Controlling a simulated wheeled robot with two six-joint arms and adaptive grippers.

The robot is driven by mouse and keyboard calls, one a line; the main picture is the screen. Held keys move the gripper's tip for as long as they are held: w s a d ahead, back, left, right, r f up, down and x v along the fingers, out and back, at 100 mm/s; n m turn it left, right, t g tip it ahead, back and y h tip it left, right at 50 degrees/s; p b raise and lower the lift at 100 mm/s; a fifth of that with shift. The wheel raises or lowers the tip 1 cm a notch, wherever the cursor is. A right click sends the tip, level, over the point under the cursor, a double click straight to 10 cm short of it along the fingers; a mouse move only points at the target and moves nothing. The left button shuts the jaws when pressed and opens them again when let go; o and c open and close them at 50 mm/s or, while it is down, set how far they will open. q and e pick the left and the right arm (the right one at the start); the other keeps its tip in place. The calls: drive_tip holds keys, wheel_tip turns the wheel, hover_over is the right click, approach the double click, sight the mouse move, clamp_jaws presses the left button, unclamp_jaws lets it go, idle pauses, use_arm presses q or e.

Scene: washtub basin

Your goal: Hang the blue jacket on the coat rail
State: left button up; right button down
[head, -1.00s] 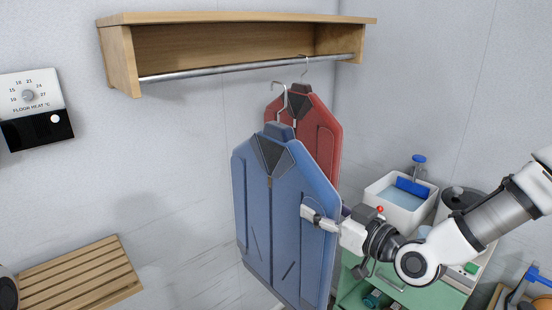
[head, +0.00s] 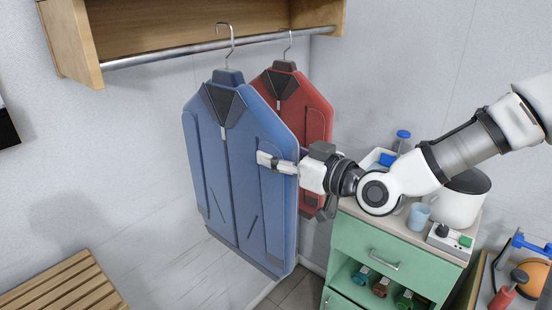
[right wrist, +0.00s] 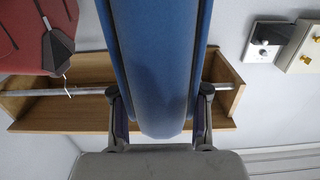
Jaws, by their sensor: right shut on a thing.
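The blue jacket (head: 225,165) hangs upright from a metal hanger hook (head: 231,45). My right gripper (head: 278,163) is shut on its right edge. In the right wrist view, the blue jacket (right wrist: 158,60) fills the space between the two fingers (right wrist: 160,115). The coat rail (head: 185,54) runs under a wooden shelf. The hook's top overlaps the rail and rises above it in the head view; I cannot tell whether it rests on the rail or is in front of it. My left gripper is out of view.
A red jacket (head: 313,115) hangs on the rail behind and right of the blue one. The wooden shelf (head: 75,40) is above. A green cabinet (head: 385,250) with a pot (head: 462,200) and a cup (head: 418,216) stands at right. A slatted bench (head: 60,287) is lower left. The rail's left part is bare.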

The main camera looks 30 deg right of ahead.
sight(246, 154)
drive_tip(key=b+x, duration=0.1)
drive_tip(key=x, duration=0.3)
drive_tip(key=shift+a, duration=0.1)
drive_tip(key=shift+w+a, duration=0.15)
drive_tip(key=shift+w, duration=0.15)
drive_tip(key=shift+w+a+r, duration=0.1)
drive_tip(key=shift+w, duration=0.45)
drive_tip(key=shift+x, duration=1.45)
drive_tip(key=shift+s+f+b, duration=0.2)
drive_tip(key=shift+f+b, duration=0.4)
drive_tip(key=shift+f, duration=0.25)
drive_tip(key=shift+w+f+b, duration=0.1)
drive_tip(key=shift+f+b, duration=0.4)
drive_tip(key=shift+f, duration=0.15)
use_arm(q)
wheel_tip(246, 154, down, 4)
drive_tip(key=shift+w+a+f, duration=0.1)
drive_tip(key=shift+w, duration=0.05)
